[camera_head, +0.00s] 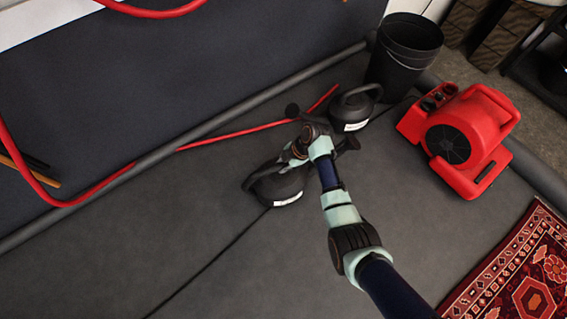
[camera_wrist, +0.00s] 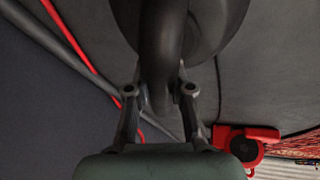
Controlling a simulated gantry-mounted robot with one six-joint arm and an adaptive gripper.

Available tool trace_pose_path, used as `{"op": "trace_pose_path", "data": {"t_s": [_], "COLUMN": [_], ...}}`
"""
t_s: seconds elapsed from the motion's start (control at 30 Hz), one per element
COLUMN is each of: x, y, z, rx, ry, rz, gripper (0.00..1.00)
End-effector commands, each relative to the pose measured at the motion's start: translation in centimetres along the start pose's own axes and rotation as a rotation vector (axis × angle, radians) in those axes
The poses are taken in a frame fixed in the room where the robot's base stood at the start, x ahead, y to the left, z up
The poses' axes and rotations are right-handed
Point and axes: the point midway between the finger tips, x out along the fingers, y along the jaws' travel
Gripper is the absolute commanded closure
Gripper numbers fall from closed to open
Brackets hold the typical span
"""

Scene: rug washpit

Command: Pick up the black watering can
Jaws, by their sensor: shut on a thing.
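Two black watering cans with white labels are in the head view. The nearer black watering can (camera_head: 275,188) is at my gripper (camera_head: 291,157), which reaches its top from above, and my wrist partly covers it. In the wrist view, my gripper (camera_wrist: 160,88) is shut on the thick curved handle of this black watering can (camera_wrist: 168,45), with one finger on each side. I cannot tell whether its base touches the grey floor. The other black watering can (camera_head: 355,110) stands upright farther back and to the right, apart from my fingers.
A black bucket (camera_head: 403,55) stands behind the farther can. A red blower (camera_head: 465,138) is to the right, with a patterned red rug (camera_head: 525,275) in front of it. The floor at front left is clear.

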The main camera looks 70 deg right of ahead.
Motion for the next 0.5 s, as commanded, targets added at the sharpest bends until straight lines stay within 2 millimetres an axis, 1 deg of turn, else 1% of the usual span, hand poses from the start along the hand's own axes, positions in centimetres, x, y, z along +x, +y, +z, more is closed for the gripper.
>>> {"op": "trace_pose_path", "data": {"t_s": [0.17,0.27,0.37,0.47,0.5], "x": [-0.6,-1.5,-3.1,-5.5,-6.6], "y": [0.2,0.5,0.8,1.4,1.6], "z": [-0.2,-0.6,-1.3,-2.3,-2.7], "rx": [-0.001,-0.001,-0.001,-0.002,-0.003], "ry": [0.000,0.000,0.000,0.000,0.000], "rz": [0.002,0.003,0.004,0.005,0.005], "gripper": [1.00,1.00,1.00,1.00,1.00]}}
